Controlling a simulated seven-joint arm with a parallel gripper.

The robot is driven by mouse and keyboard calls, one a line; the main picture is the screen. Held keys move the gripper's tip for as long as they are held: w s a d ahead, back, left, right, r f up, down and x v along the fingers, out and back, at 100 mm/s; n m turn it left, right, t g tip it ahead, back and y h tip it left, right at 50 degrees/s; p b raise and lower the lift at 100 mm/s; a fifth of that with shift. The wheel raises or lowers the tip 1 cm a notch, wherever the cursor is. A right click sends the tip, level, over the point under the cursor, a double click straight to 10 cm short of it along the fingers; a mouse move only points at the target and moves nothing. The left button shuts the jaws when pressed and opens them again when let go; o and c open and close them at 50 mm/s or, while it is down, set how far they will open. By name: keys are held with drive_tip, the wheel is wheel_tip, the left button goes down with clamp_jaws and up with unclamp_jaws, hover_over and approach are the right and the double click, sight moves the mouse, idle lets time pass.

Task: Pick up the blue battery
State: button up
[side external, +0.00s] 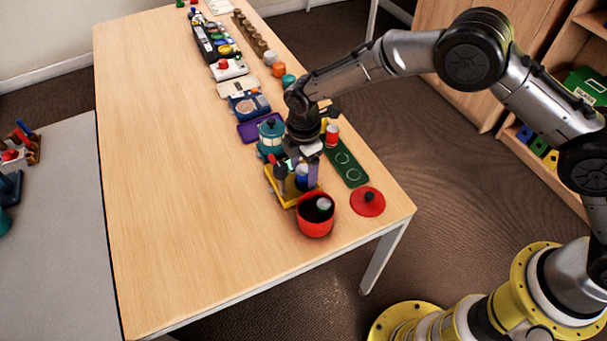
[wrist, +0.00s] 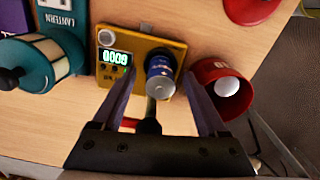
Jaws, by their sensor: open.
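The blue battery (wrist: 160,72) has a silver end and stands on a yellow device (wrist: 108,83) with a lit display. In the side view the battery (side external: 302,184) is partly hidden by my gripper. My gripper (wrist: 161,80) is open, with one finger on each side of the battery in the wrist picture. I cannot tell whether the fingers touch it. In the side view my gripper (side external: 301,172) points down over the yellow device (side external: 275,186).
A red pot (side external: 315,225) holding a pale round-ended object stands close beside the device. A teal lantern (side external: 271,138), a green board (side external: 346,165) and a red lid (side external: 368,202) are nearby. Dark and red upright parts sit close to my fingers. The table's left side is clear.

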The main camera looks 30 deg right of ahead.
drive_tip(key=shift+c, duration=0.3)
clamp_jaws()
drive_tip(key=shift+r, duration=0.15)
